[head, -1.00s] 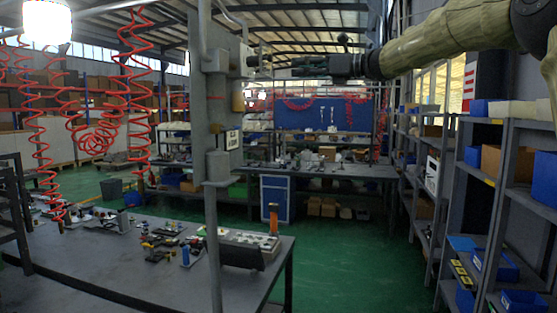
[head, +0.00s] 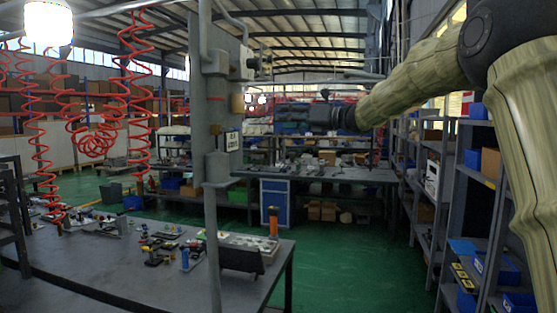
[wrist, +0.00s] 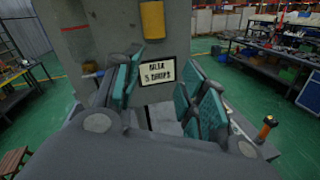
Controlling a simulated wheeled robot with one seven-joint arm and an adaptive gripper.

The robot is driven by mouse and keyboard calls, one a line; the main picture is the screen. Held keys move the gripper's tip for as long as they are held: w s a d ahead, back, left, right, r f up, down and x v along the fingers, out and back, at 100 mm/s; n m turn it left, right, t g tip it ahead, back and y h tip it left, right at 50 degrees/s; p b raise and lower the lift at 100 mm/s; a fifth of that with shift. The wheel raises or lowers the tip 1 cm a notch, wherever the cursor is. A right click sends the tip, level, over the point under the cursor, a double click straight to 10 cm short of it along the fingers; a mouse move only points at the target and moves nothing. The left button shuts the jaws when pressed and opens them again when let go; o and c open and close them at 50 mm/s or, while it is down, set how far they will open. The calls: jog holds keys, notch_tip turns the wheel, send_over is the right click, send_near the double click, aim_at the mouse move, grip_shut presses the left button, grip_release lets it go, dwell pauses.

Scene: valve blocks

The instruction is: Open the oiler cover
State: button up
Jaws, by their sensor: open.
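A grey post (head: 210,120) with pipes stands at the table. It carries a small amber cylinder (head: 237,103) and, below it, a framed sign (head: 232,140). In the wrist view the amber cylinder (wrist: 152,20) is at top centre, above the sign (wrist: 158,71), which seems to read "OILER 5 DROPS". I cannot tell which part is the oiler cover. My gripper (head: 254,114) points left, just right of the post near the cylinder's height. In the wrist view my gripper (wrist: 163,82) is open and empty, its teal-padded fingers either side of the sign, apart from it.
A fitting (head: 258,64) sticks out from the post above my gripper. The dark table (head: 130,265) below holds several small parts, a tilted box (head: 242,259) and an orange-handled tool (head: 273,221). Shelves (head: 470,220) stand at right. Green floor is clear between.

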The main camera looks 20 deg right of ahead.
notch_tip(320, 180, down, 12)
jog(key=w+a+m, duration=0.2)
jog(key=m, duration=0.2)
jog(key=shift+w+f+m+h+b, duration=0.25)
jog(key=shift+w+m+h+b, duration=0.1)
jog(key=shift+m+h+b, duration=0.1)
